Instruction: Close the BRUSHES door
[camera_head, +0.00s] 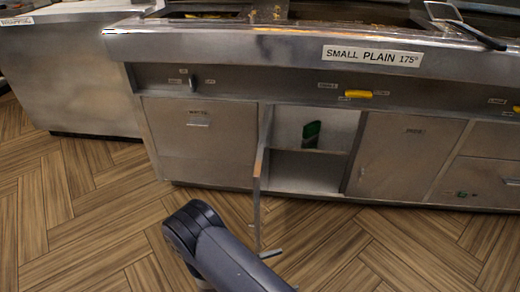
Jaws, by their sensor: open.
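One cabinet door (261,170) under the fryer stands wide open, swung out toward me and seen almost edge-on. It hangs at the left side of an open compartment (325,170). A small bar handle (270,253) sticks out to the right near its lower outer end. No BRUSHES label can be read on it from this angle. Inside the compartment is a shelf with a green object (312,134) standing in the upper part. A dark grey link of my arm shows at the bottom, left of the door. My gripper is out of view.
A shut door (199,145) is left of the opening and another shut door (402,155) is right of it. Drawers (490,165) stand at the far right. A steel cabinet (75,75) is at the left. Wood floor (90,215) is clear in front.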

